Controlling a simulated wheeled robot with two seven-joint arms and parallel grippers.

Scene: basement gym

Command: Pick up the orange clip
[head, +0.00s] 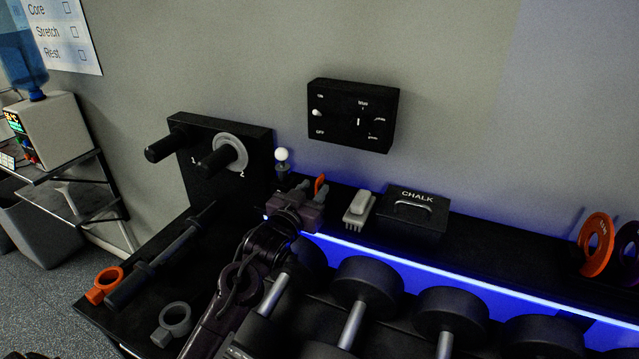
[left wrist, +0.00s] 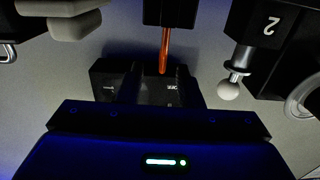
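The orange clip (head: 103,285), a ring with a block-like tab, lies on the left end of the black bench, beside the dark bar. My left gripper (head: 311,194) is well to the right of it, over the back ledge, with its fingers apart and nothing held. A thin upright orange lever (head: 320,183) stands just behind the fingertips. In the left wrist view the orange lever (left wrist: 165,48) shows against a black block, in line with the gap between my fingers (left wrist: 160,88); contact cannot be told. The clip is not in that view. My right gripper is not in view.
A grey clip (head: 174,322) lies near the bench's front. A dark bar (head: 165,255) lies beside the orange clip. A two-peg block (head: 185,190), a white-knobbed stick (head: 282,156), a brush (head: 359,209) and a chalk box (head: 413,212) line the back. Dumbbells (head: 368,283) fill the right.

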